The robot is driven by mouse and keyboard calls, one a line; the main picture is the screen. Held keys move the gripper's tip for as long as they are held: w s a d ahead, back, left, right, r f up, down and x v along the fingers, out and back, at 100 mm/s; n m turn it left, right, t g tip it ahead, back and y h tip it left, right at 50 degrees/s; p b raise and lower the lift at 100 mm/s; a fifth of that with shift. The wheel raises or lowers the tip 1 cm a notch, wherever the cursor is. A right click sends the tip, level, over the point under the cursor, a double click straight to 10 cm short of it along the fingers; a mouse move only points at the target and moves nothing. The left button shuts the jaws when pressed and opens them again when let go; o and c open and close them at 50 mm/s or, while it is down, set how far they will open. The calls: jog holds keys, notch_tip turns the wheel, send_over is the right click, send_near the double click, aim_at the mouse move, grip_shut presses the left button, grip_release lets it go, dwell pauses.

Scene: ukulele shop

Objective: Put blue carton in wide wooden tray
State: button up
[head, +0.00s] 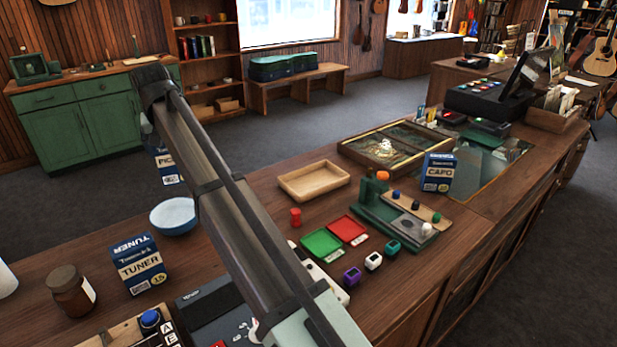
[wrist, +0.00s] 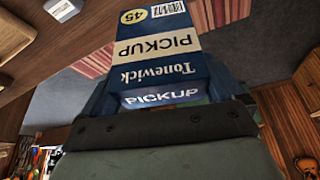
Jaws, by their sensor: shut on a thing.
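A blue, white-banded carton marked PICKUP (wrist: 160,50) fills the middle of the wrist view. My gripper (wrist: 165,95) is shut on it, with a finger at each side. The wide wooden tray (head: 313,180), light and shallow, lies empty on the counter to the right of my arm, apart from the carton.
A blue TUNER carton (head: 138,264), a brown jar (head: 71,290) and a pale blue bowl (head: 174,216) stand left of my arm. A red piece (head: 295,217), green tray (head: 321,242), red tray (head: 347,229) and CAPO carton (head: 438,173) are near the wooden tray.

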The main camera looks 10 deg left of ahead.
jog(key=w+d+m, duration=0.1)
jog(key=w+d, duration=0.6)
jog(key=d, duration=0.6)
jog(key=w+d+m+h, duration=0.15)
jog(key=w+d, duration=0.45)
jog(key=d, duration=0.6)
jog(key=w+d+m, duration=0.2)
jog(key=w+d, duration=0.5)
jog(key=d, duration=0.6)
notch_tip(320, 180, down, 10)
jog(key=s+a+n+y, duration=0.2)
jog(key=a+n, duration=0.1)
jog(key=n, duration=0.4)
jog(key=shift+r+n+g, duration=0.25)
jog(key=shift+n+g, duration=0.05)
jog(key=shift+n, duration=0.05)
jog(key=shift+s+y, duration=0.1)
jog(key=shift+y, duration=0.15)
jog(key=o, duration=0.8)
jog(key=shift+f, duration=0.15)
jog(key=shift+c, duration=0.2)
jog(key=v, duration=1.2)
